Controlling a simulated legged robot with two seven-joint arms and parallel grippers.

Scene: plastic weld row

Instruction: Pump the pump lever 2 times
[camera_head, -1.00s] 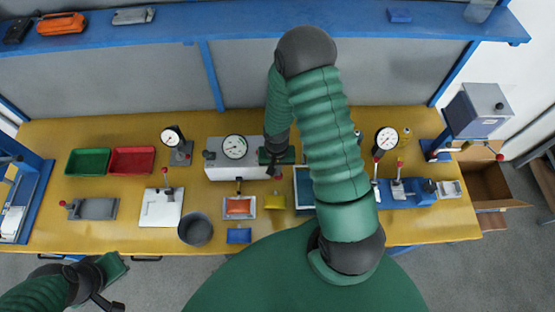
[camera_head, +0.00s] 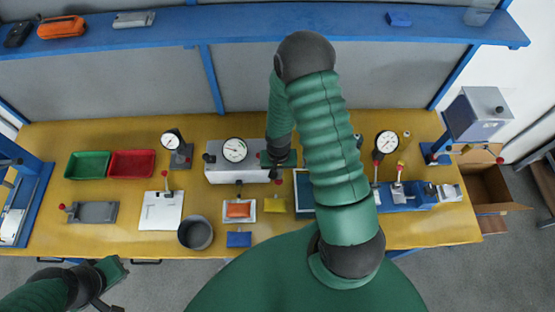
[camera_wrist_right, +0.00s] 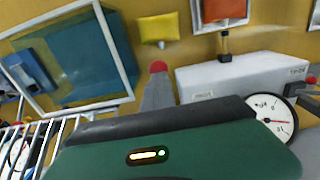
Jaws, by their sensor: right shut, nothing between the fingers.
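The pump is a pale grey box (camera_head: 225,174) with a round dial gauge (camera_head: 235,150) on top, at the middle of the bench. My right gripper (camera_head: 278,162) is shut and empty at the box's right end. In the right wrist view a grey lever (camera_wrist_right: 158,92) with a red tip sticks out from behind my right gripper (camera_wrist_right: 160,122). The gripper hides the lever's base, and I cannot tell whether they touch. The box (camera_wrist_right: 235,78) and its gauge (camera_wrist_right: 270,116) also show there. My left gripper (camera_head: 112,275) is low at the left, off the bench; its jaws are unclear.
A blue tray (camera_head: 304,190) lies right of my right gripper, partly behind my arm. A yellow block (camera_head: 275,205), an orange piece in a white tray (camera_head: 238,220) and a grey pot (camera_head: 195,232) stand in front of the box. Red and green bins (camera_head: 88,165) are at the left.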

